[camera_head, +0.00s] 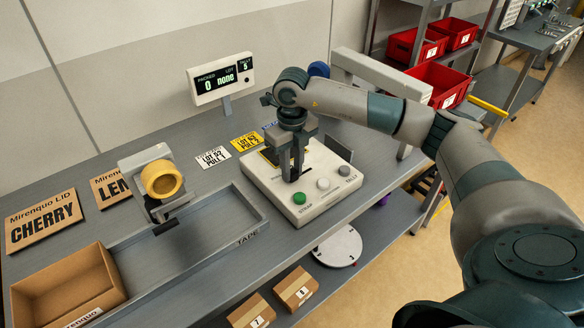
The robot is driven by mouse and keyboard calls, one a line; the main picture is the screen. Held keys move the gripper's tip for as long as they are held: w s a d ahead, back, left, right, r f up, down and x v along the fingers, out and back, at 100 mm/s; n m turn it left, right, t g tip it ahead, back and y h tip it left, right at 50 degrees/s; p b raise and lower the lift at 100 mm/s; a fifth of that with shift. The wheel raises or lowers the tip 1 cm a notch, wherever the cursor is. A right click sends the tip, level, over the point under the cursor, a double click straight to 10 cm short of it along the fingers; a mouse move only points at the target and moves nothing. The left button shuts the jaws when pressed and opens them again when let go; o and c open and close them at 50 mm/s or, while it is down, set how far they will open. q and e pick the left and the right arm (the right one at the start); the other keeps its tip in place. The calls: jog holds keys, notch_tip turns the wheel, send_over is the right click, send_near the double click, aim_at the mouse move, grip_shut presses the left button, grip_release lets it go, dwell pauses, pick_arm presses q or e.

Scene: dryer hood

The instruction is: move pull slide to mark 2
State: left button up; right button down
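A white control box (318,203) lies on the grey bench, with a green button (299,198), a pale round knob (323,184) and a dark-grey button (344,170) along its front edge. My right gripper (292,176) points straight down over the left middle of the box. Its two fingers are close together, and I cannot tell whether they grip anything. The pull slide and its marks cannot be made out; the gripper covers part of the box top. My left gripper is out of view.
White (212,158) and yellow (246,142) lot cards lie behind the box. A display (220,79) stands at the back. A tape dispenser (162,180), a long tray (256,208), lid cards and an open carton (68,292) are left. A grey frame (380,75) stands right of my gripper.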

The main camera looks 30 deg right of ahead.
jog(key=shift+d+b, duration=0.3)
jog(key=shift+w+d+b, duration=0.15)
jog(key=shift+d+b, duration=0.55)
jog(key=shift+d, duration=0.5)
jog(key=c, duration=1.5)
grip_release()
jog(key=shift+r, duration=0.1)
